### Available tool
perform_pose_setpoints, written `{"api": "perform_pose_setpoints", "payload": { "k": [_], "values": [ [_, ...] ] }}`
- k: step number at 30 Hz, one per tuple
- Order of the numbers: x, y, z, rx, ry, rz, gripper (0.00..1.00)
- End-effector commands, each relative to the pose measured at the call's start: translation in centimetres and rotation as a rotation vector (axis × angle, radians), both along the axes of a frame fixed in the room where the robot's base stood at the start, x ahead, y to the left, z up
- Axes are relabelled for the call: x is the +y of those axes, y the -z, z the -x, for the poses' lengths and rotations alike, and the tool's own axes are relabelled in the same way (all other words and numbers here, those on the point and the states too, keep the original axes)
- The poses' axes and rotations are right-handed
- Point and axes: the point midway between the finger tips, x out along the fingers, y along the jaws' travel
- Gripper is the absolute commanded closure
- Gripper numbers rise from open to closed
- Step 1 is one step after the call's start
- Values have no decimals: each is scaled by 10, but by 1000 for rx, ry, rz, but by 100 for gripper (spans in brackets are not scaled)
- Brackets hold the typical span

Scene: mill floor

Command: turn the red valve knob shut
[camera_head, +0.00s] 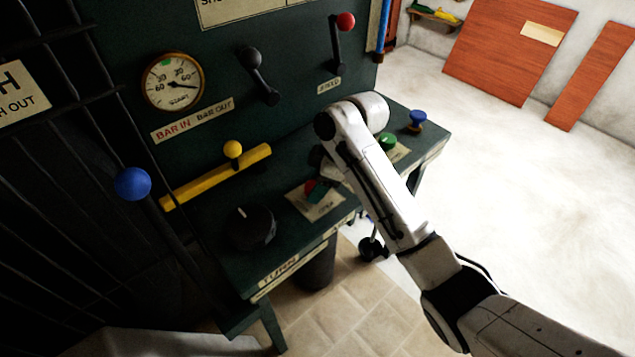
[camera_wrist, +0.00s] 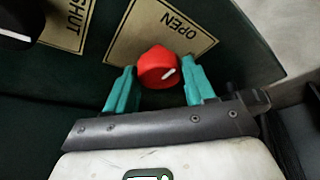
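The red valve knob (camera_wrist: 158,67) sits on a cream label plate (camera_wrist: 133,38) on the dark green bench. Its white mark points right and slightly up in the wrist view. The word OPEN shows upside down on the plate, and SHUT shows on the part at left. In the head view the knob (camera_head: 310,186) is mostly hidden by my gripper (camera_head: 317,192).
A black dial (camera_head: 250,228) stands left of the knob, and a yellow bar (camera_head: 216,177) lies behind it. A green button (camera_head: 387,142) and a blue knob (camera_head: 417,119) are to the right. Levers and a gauge (camera_head: 172,82) are on the upright panel. Open floor lies right.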

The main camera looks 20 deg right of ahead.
Motion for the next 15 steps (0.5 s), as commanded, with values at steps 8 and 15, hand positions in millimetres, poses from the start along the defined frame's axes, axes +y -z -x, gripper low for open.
{"api": "perform_pose_setpoints", "payload": {
  "k": [8, 15],
  "values": [
    [0, 0, 0, 0, 0, 0, 73],
    [0, -1, 0, 0, 8, 0, 80]
  ]
}}
